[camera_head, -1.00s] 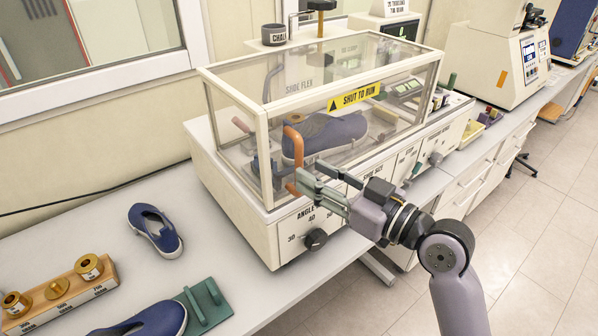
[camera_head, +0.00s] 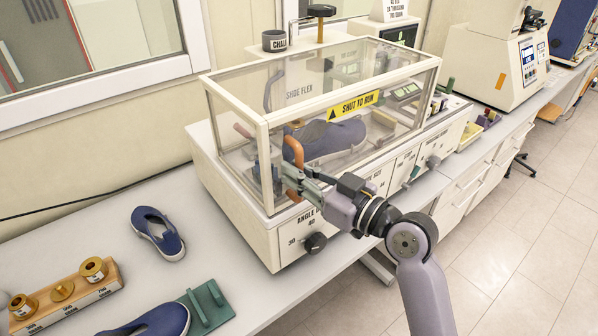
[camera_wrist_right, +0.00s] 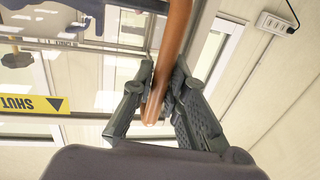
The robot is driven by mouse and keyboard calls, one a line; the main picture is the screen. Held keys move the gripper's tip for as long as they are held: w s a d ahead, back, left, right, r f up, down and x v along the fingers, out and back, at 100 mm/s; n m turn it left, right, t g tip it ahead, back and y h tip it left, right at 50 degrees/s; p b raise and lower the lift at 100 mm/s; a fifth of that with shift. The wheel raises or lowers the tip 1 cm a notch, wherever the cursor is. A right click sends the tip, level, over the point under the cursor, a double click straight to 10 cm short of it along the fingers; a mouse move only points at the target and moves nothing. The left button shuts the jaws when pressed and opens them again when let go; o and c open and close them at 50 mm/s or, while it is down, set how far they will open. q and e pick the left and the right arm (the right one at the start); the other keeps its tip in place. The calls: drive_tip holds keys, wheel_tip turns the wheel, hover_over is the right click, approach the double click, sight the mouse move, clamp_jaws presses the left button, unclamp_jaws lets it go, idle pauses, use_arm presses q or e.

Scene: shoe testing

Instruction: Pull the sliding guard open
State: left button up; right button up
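The clear sliding guard (camera_head: 262,150) has a cream frame and covers the shoe flex machine (camera_head: 232,212). A yellow "SHUT TO RUN" label (camera_head: 353,105) is on its top front rail. An orange bar handle (camera_head: 298,150) stands upright on its front, near the left corner; it also shows in the right wrist view (camera_wrist_right: 176,40). My right gripper (camera_head: 291,177) is at the lower part of this handle. In the right wrist view its two fingers (camera_wrist_right: 163,88) are closed in on the bar from both sides. A blue shoe (camera_head: 335,138) is inside the guard.
A cup marked "CHALK" (camera_head: 275,40) stands behind the guard. On the bench at left are a blue shoe (camera_head: 158,232), a wooden block with brass weights (camera_head: 75,298) and a green piece (camera_head: 207,305). A black knob (camera_head: 315,243) is on the machine front.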

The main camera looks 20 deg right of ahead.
clamp_jaws()
idle(0.4)
